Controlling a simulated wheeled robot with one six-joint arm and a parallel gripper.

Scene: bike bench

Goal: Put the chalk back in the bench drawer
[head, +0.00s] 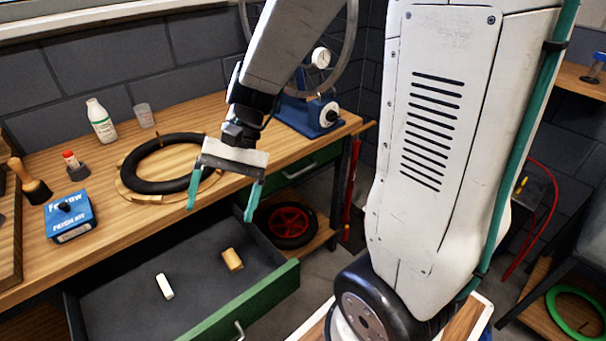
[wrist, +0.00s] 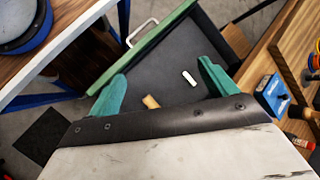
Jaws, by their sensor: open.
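The bench drawer (head: 120,301) is pulled open, with a green front (head: 245,304) and a dark floor. A white stick of chalk (head: 164,286) lies on the drawer floor; it also shows in the wrist view (wrist: 189,78). A tan block (head: 232,260) lies in the drawer to its right, and in the wrist view (wrist: 151,102) it is close to my gripper's edge. My gripper (head: 220,205) is open and empty, its green fingers pointing down above the drawer's back part. Neither finger touches the chalk or the block.
On the bench top (head: 110,245) are a black tyre ring on a wooden disc (head: 130,181), a blue patch kit box (head: 70,218), a white bottle (head: 101,121), a clear cup (head: 144,115) and a small red-capped bottle (head: 74,161). The drawer floor is mostly bare.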

